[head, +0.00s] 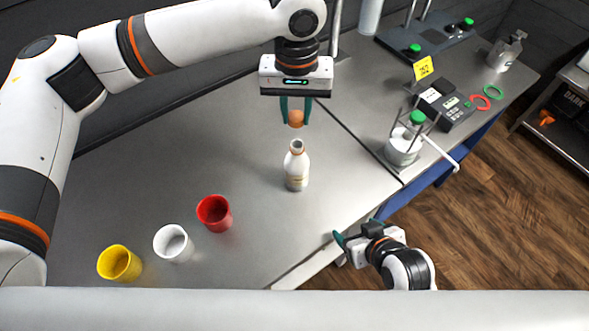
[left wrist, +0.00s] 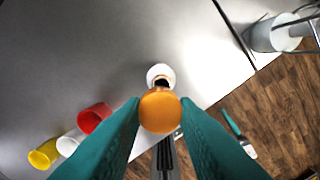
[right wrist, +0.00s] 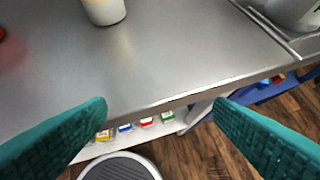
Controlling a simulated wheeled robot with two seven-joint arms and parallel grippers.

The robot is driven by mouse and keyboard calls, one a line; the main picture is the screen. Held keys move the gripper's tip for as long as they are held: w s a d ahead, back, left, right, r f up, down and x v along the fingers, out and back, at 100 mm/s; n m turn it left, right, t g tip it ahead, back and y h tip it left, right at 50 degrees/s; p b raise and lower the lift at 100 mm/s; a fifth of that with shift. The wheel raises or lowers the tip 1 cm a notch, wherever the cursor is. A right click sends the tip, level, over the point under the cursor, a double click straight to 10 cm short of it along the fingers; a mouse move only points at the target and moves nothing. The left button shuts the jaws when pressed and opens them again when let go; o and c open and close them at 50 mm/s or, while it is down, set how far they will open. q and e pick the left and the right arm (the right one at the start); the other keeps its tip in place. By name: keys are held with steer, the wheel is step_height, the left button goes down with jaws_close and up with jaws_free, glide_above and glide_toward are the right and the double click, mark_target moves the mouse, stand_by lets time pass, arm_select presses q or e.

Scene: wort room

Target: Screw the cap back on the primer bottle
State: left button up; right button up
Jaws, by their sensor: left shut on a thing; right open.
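The primer bottle (head: 297,168) is white with a pale label and stands upright and open on the grey table. Its dark open mouth shows in the left wrist view (left wrist: 162,80). My left gripper (head: 295,118) is shut on the orange cap (head: 296,119) and holds it above the bottle, apart from the neck. The cap (left wrist: 160,110) sits between the teal fingers in the left wrist view. My right gripper (head: 355,237) is open and empty at the table's front edge. The lower part of the bottle (right wrist: 104,10) shows at the top of the right wrist view.
Red (head: 214,212), white (head: 173,243) and yellow (head: 120,263) cups stand left of the bottle. A green-capped bottle in a wire holder (head: 404,145) and a black device (head: 446,104) stand to the right. The table around the primer bottle is clear.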

mark_target(295, 165)
arm_select(q)
steer(key=shift+d, duration=0.1)
arm_select(e)
steer(key=shift+w+a+t+y, duration=0.3)
steer(key=shift+w+a+t, duration=0.1)
steer(key=shift+w+a, duration=0.25)
steer(key=w+a+t+y, duration=0.1)
steer(key=a+t, duration=0.1)
steer(key=w+a+t+y, duration=0.1)
steer(key=a+t, duration=0.1)
steer(key=a, duration=0.1)
steer(key=w+a+r+t, duration=0.1)
steer(key=a, duration=0.1)
steer(key=shift+w+a+r+n+t+y, duration=0.15)
steer(key=shift+w+n+t+y, duration=0.1)
steer(key=shift+n+t+y, duration=0.15)
steer(key=shift+s+a+r+t, duration=0.15)
steer(key=shift+a+r+t, duration=0.45)
steer(key=shift+t, duration=0.5)
steer(key=x, duration=1.2)
steer(key=c, duration=1.5)
arm_select(q)
steer(key=shift+f, duration=2.5)
